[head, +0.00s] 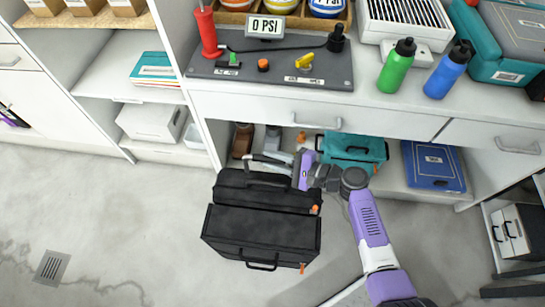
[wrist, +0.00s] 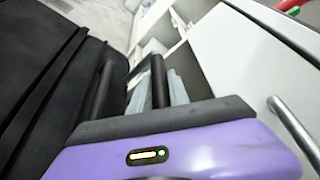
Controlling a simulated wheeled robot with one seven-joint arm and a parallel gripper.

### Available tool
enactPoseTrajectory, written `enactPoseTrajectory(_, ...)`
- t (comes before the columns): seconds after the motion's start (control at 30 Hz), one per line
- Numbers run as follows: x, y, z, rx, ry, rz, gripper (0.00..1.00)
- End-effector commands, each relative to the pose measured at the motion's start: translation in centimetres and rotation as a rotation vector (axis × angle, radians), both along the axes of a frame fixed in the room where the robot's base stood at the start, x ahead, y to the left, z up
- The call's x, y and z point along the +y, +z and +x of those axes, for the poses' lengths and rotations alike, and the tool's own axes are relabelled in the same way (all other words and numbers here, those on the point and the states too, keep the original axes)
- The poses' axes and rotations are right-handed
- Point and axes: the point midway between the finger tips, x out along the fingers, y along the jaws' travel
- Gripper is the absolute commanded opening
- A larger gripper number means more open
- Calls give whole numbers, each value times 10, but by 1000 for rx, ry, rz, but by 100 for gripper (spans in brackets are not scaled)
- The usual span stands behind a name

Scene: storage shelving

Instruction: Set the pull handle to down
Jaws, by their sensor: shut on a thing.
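My purple gripper (head: 292,172) is beside the handle's right end, shut on the pull handle. The grip itself is partly hidden by the gripper body. In the wrist view, the black case (wrist: 40,75) fills the left side, and dark bars rise beyond my purple gripper body. I cannot tell exactly how far the handle is extended.
The shelving's white drawer front (head: 310,115) overhangs a low shelf with a teal case (head: 352,148) and a blue case (head: 433,165). A green bottle (head: 397,66) and a blue bottle (head: 448,70) stand on top. The floor left of the case is clear.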

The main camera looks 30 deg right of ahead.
Motion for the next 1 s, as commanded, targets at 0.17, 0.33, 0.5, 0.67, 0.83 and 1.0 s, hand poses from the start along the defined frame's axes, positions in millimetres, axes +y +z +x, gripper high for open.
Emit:
enactPoseTrajectory(0.17,-1,-8,-1,3,-1,0,0)
enactPoseTrajectory(0.33,-1,-7,-1,3,-2,0,0)
enactPoseTrajectory(0.5,-1,-7,-1,3,-2,0,24)
enactPoseTrajectory(0.67,0,-7,-1,2,-1,0,43)
enactPoseTrajectory(0.83,0,-6,0,1,0,1,43)
enactPoseTrajectory(1.0,-3,-4,-4,1,-2,0,43)
